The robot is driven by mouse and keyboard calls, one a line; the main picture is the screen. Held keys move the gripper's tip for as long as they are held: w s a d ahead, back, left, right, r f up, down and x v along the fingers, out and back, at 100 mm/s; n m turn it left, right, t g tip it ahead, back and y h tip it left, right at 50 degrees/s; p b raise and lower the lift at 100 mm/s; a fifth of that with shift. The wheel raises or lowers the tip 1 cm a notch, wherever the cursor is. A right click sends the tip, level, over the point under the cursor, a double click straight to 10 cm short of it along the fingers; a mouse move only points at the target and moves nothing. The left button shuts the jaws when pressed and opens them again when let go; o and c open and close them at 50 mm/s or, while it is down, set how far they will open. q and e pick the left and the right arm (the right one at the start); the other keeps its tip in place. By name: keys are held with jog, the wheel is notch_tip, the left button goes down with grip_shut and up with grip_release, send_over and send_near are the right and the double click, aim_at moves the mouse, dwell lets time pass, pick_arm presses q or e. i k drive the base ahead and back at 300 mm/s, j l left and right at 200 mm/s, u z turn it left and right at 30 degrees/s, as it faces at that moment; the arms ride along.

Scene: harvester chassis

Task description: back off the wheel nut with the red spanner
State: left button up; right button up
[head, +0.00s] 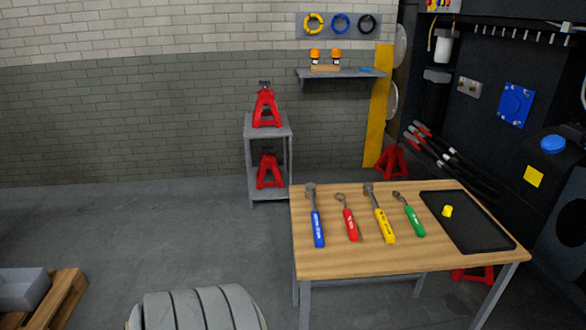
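The red-handled spanner (350,222) lies on the wooden table (345,262), its grey head toward the back edge. It is second from the left in a row of tools. A blue-handled tool (317,222) lies to its left. A yellow-handled tool (382,220) and a green-handled tool (412,218) lie to its right. I cannot make out a wheel nut in this view. Neither of my grippers is in view.
A black tray (480,232) holding a small yellow piece (447,211) is on the table's right side. Dark machinery (500,90) stands at right. A wooden pallet (62,300) and a grey ribbed rounded object (200,310) are at the front.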

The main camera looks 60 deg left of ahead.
aim_at(352, 230)
jog(key=u, duration=1.65)
jog(key=z, duration=2.25)
jog(key=u, duration=2.25)
